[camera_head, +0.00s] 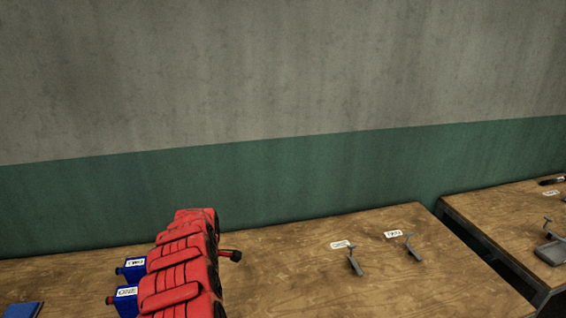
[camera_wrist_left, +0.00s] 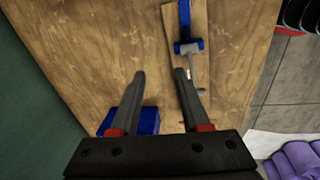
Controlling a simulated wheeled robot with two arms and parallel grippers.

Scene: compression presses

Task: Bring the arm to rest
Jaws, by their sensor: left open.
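My left gripper (camera_wrist_left: 163,84) shows in the left wrist view with its two dark fingers apart and nothing between them. It hangs above a wooden tabletop (camera_wrist_left: 90,45). A blue block (camera_wrist_left: 147,122) lies below it, partly hidden behind the left finger. A blue and grey device (camera_wrist_left: 188,47) on a thin wooden board sits just beyond the right finger. In the head view neither gripper can be made out. My right gripper shows in no view.
Small grey levers (camera_head: 355,262) with labels stand to the right. A second table (camera_head: 500,215) lies across a gap.

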